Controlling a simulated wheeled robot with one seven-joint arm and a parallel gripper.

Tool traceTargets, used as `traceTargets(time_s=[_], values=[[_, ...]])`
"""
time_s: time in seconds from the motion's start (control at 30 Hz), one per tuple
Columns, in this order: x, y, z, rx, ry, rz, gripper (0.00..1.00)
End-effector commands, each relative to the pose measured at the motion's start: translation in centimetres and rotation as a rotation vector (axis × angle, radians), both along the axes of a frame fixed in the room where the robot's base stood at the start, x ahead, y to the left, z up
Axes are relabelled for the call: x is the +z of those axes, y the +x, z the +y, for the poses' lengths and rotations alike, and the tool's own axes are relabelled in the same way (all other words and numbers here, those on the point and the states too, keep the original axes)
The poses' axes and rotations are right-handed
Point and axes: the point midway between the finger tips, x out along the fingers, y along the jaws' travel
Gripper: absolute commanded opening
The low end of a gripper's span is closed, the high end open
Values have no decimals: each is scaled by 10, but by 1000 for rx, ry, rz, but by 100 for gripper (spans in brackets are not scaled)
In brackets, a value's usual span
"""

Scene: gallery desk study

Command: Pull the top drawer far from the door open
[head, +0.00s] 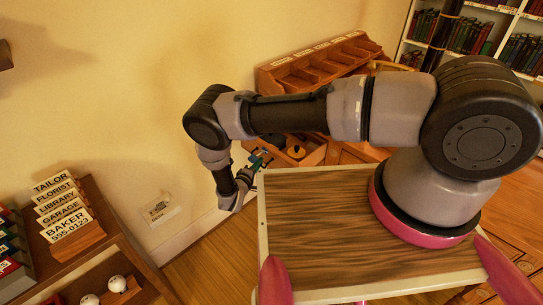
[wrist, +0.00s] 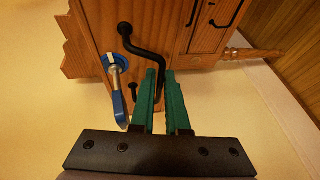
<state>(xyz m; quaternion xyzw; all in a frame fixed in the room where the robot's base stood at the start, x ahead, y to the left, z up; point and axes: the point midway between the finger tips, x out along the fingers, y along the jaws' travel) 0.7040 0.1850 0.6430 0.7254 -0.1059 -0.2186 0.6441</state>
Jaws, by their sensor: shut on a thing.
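The wooden desk (head: 345,152) stands behind my arm, against the wall. A drawer (head: 312,157) at its left end stands out with its inside showing, and a round dark and orange thing lies in it. My gripper (head: 257,160) is at this drawer's front. In the wrist view, the wooden drawer front (wrist: 92,32) carries a bent black handle (wrist: 128,42). The green fingers of my gripper (wrist: 161,78) are closed around the handle's lower part. A key with a blue tag (wrist: 115,80) sits left of the fingers. My arm hides much of the desk.
A pigeonhole rack (head: 318,60) tops the desk. Bookshelves (head: 470,35) stand at the back right. A low shelf (head: 120,245) with name signs (head: 65,205) stands at left. Floor shows between shelf and my base.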

Motion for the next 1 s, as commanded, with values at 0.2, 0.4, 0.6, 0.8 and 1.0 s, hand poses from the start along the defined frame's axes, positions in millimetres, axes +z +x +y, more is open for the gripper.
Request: traceTargets(time_s=[0.2,0.4,0.6,0.8,1.0], values=[[0,-28,34,5,2,0,0],[0,-42,50,2,2,0,0],[0,-47,55,2,0,1,0],[0,-48,56,2,0,1,0],[0,-47,56,2,1,1,25]])
